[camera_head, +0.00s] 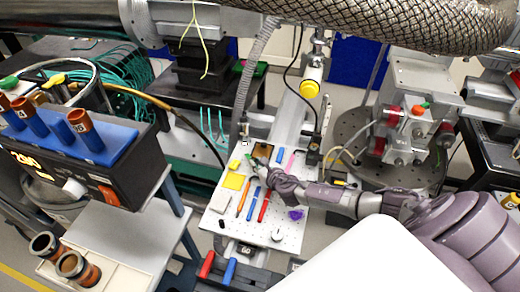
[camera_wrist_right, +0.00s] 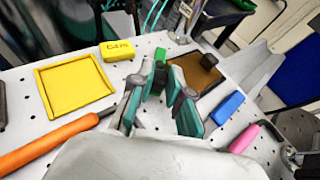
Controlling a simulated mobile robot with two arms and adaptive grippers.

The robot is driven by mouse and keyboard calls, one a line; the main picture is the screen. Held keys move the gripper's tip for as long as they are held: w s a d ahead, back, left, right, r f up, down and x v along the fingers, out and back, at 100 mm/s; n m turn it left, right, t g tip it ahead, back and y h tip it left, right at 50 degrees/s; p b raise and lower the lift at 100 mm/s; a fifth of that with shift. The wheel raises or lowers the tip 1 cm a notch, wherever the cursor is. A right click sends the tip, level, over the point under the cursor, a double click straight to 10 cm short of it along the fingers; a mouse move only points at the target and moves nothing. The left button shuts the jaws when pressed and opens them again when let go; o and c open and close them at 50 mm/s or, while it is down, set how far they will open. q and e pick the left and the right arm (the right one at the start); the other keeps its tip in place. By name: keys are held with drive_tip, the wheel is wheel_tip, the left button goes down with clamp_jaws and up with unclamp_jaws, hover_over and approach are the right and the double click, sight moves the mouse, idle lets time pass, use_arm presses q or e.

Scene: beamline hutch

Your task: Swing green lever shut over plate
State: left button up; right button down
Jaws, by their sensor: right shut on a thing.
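A small brown plate (camera_wrist_right: 204,70) lies on the white perforated board, and it also shows in the head view (camera_head: 262,149). The green lever (camera_wrist_right: 160,56) stands at the plate's near left edge, with its bright green end between my fingertips. It looks swung aside rather than across the plate. My right gripper (camera_wrist_right: 165,88) has teal fingers and is shut on the lever. In the head view the right gripper (camera_head: 256,163) reaches in from the right, low over the board. The lever's base is hidden behind my fingers. My left gripper is not in view.
The board (camera_head: 232,219) also carries a yellow square (camera_wrist_right: 73,82), a yellow block (camera_wrist_right: 117,50), a blue block (camera_wrist_right: 228,107), a pink rod (camera_wrist_right: 245,138) and an orange rod (camera_wrist_right: 48,148). A ribbed hose (camera_head: 258,62) comes down at the board's far end.

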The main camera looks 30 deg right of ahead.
drive_tip(key=shift+w+a+r+m+h+p, duration=0.15)
drive_tip(key=shift+a+m+h+p, duration=0.15)
drive_tip(key=shift+m+h+p, duration=0.15)
drive_tip(key=shift+a+r+m+h+p, duration=0.15)
drive_tip(key=shift+a+m+h+p, duration=0.15)
drive_tip(key=shift+m+h, duration=0.25)
drive_tip(key=shift+a+f+m+g+h, duration=0.15)
drive_tip(key=shift+m+g+h, duration=0.15)
drive_tip(key=shift+m+h, duration=0.25)
drive_tip(key=shift+w+a+m+g+h, duration=0.1)
drive_tip(key=shift+a+m+g+h, duration=0.1)
drive_tip(key=shift+m+h, duration=0.25)
drive_tip(key=shift+w+a+m+g+h, duration=0.1)
drive_tip(key=shift+m+g+h, duration=0.15)
drive_tip(key=shift+h, duration=0.25)
drive_tip(key=shift+w+a+f+m+g+h, duration=0.15)
drive_tip(key=shift+m+g+h, duration=0.2)
drive_tip(key=shift+m+h, duration=0.3)
drive_tip(key=shift+w+a+m+g+h, duration=0.15)
drive_tip(key=shift+m+g+h, duration=0.15)
drive_tip(key=shift+m+h, duration=0.3)
drive_tip(key=shift+w+a+m+g+h+b, duration=0.2)
drive_tip(key=shift+m+g+h+b, duration=0.4)
drive_tip(key=shift+m+h, duration=0.2)
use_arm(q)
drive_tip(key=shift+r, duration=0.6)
use_arm(e)
drive_tip(key=shift+m+g+h, duration=0.25)
drive_tip(key=shift+m+g, duration=0.05)
drive_tip(key=shift+m, duration=0.1)
